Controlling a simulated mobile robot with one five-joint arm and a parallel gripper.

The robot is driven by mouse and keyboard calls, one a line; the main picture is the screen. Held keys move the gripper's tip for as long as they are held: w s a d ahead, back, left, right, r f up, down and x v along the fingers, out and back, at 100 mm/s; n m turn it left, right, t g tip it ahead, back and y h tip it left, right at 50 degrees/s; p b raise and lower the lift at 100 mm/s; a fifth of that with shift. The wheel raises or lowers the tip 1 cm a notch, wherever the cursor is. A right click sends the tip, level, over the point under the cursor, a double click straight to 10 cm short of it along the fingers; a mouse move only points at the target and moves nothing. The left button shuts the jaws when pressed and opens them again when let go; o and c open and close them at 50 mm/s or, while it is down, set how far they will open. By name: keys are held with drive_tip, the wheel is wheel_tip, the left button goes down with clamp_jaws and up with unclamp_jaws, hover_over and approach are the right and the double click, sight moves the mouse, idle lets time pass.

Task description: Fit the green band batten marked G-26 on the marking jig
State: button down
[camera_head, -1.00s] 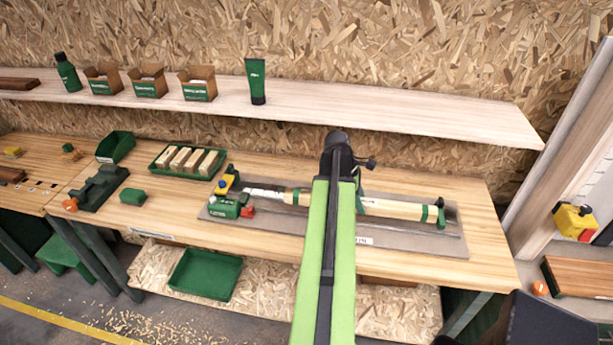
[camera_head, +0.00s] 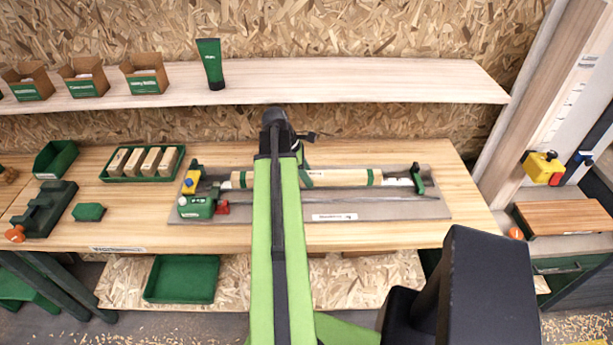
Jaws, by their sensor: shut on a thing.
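A pale wooden batten with green bands (camera_head: 345,178) lies lengthwise over the marking jig (camera_head: 395,208), a grey plate on the bench. Its left end is a little right of the jig's yellow and green left end (camera_head: 190,182). Its right end is apart from the green right end stop (camera_head: 418,180). I cannot tell whether it rests on the plate or is just above it. My gripper (camera_head: 304,160) is at the batten's middle, shut on it. My green arm hides the jaws and part of the batten. No marking on the batten is readable.
A green block with a red part (camera_head: 203,208) sits at the jig's front left. A green tray of wooden blocks (camera_head: 143,163) and a dark green tool (camera_head: 45,210) stand further left. A shelf (camera_head: 330,82) runs above the bench. The bench front right is clear.

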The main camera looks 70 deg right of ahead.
sight(308, 195)
wheel_tip(308, 195, down, 6)
drive_tip(key=b, duration=0.5)
drive_tip(key=shift+s, duration=0.15)
drive_tip(key=shift+a, duration=0.15)
drive_tip(key=c, duration=0.8)
unclamp_jaws()
drive_tip(key=shift+a, duration=0.1)
drive_tip(key=shift+c, duration=0.2)
drive_tip(key=shift+r, duration=0.1)
drive_tip(key=shift+r, duration=0.3)
drive_tip(key=p+v, duration=1.6)
drive_tip(key=v, duration=0.1)
